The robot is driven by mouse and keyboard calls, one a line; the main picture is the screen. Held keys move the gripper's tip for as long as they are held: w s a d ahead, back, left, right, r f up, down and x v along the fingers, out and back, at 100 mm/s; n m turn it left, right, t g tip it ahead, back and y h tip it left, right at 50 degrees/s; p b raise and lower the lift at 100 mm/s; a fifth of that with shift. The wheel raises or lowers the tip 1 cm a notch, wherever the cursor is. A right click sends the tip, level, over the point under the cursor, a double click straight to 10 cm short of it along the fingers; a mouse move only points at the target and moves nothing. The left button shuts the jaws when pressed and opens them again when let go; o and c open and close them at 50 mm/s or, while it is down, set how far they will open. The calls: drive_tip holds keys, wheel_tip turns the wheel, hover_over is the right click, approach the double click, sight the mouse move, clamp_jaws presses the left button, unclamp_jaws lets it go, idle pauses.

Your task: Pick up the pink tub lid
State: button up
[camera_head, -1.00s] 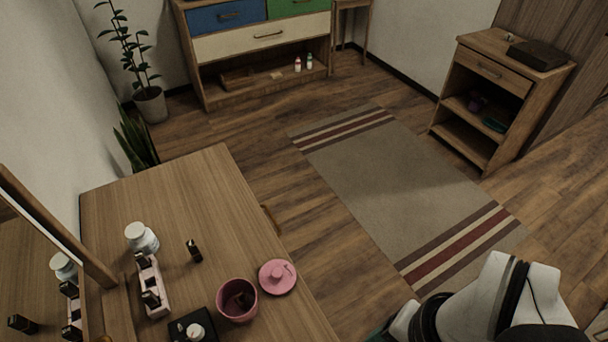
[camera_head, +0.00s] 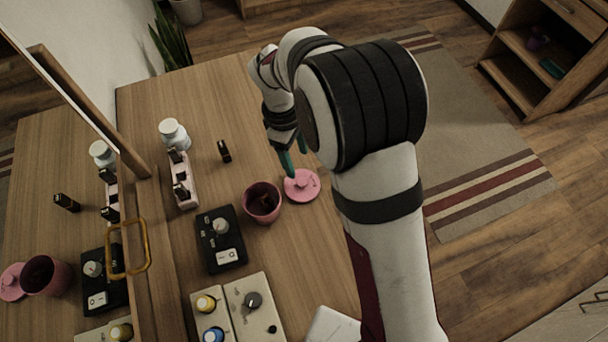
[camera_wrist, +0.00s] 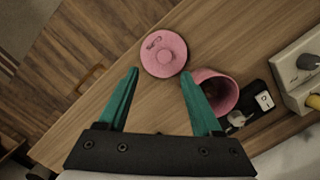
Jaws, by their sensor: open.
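The pink tub lid (camera_head: 303,186) lies flat on the wooden table near its right edge. It is round with a small knob on top. The open pink tub (camera_head: 262,203) stands just left of it, with something dark inside. My gripper (camera_head: 287,168) has teal fingers and points down close above the lid's left part. In the wrist view my gripper (camera_wrist: 158,88) is open and empty. The lid (camera_wrist: 163,53) shows beyond and between the fingertips. The tub (camera_wrist: 222,90) is beside the right finger and partly hidden by it.
A black box with a knob (camera_head: 221,240) and cream control boxes (camera_head: 240,312) stand nearer on the table. A white jar (camera_head: 174,134), a pink holder (camera_head: 182,182) and a small black bottle (camera_head: 224,151) stand farther back. A mirror is at left.

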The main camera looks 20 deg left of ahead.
sight(302, 181)
drive_tip(key=f, duration=0.2)
drive_tip(key=d+f, duration=0.1)
drive_tip(key=f, duration=0.4)
drive_tip(key=shift+s+d+f, duration=0.2)
drive_tip(key=shift+s+f, duration=0.05)
drive_tip(key=shift+s, duration=0.1)
clamp_jaws()
